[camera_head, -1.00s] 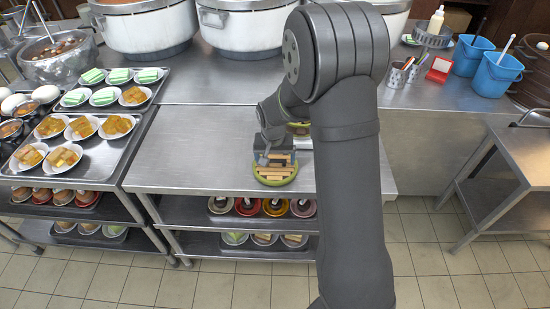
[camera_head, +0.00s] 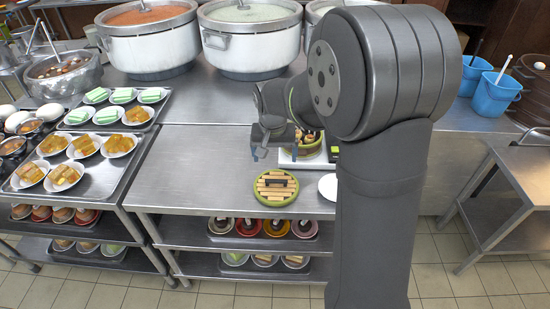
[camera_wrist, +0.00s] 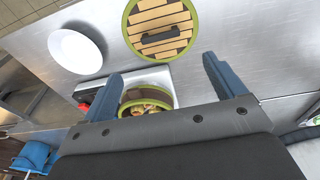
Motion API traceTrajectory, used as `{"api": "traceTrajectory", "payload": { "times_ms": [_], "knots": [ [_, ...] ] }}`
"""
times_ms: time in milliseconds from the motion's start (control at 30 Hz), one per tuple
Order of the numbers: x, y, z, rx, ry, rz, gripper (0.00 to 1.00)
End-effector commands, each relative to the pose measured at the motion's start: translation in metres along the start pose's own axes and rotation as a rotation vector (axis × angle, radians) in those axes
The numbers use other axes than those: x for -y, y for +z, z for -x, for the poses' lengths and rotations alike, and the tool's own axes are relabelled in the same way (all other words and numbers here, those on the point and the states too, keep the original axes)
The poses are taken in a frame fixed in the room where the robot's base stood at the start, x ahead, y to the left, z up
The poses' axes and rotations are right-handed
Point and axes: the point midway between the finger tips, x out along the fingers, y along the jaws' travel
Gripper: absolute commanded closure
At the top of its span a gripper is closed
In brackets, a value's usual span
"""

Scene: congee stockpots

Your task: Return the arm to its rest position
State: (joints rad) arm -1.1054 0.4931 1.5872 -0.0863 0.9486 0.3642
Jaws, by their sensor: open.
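My gripper (camera_head: 270,141) is raised above the steel table in the head view, open and empty. In the wrist view its two blue fingers (camera_wrist: 168,80) stand wide apart with nothing between them held. A round green-rimmed lid with wooden slats and a dark handle (camera_head: 275,187) lies flat on the table, below and in front of my gripper. It also shows in the wrist view (camera_wrist: 178,24). A green-rimmed pot with food in it (camera_head: 310,142) stands on a white scale-like base (camera_head: 303,162), partly hidden by my arm. A white plate (camera_wrist: 76,51) lies beside them.
Large stockpots (camera_head: 249,38) stand at the back. A tray (camera_head: 98,180) of small food dishes is at left, with a pot of dark round items (camera_head: 62,75) behind. Blue buckets (camera_head: 494,97) stand at right.

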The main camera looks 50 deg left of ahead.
Motion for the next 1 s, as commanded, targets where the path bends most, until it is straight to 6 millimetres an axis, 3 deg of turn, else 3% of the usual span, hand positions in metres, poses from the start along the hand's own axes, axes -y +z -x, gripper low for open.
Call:
{"api": "traceTrajectory", "payload": {
  "times_ms": [367,1000],
  "knots": [
    [0.000,0.000,-0.011,0.002,0.001,0.000,0.12],
    [0.000,0.001,-0.126,0.003,0.001,-0.001,0.12]
  ]
}}
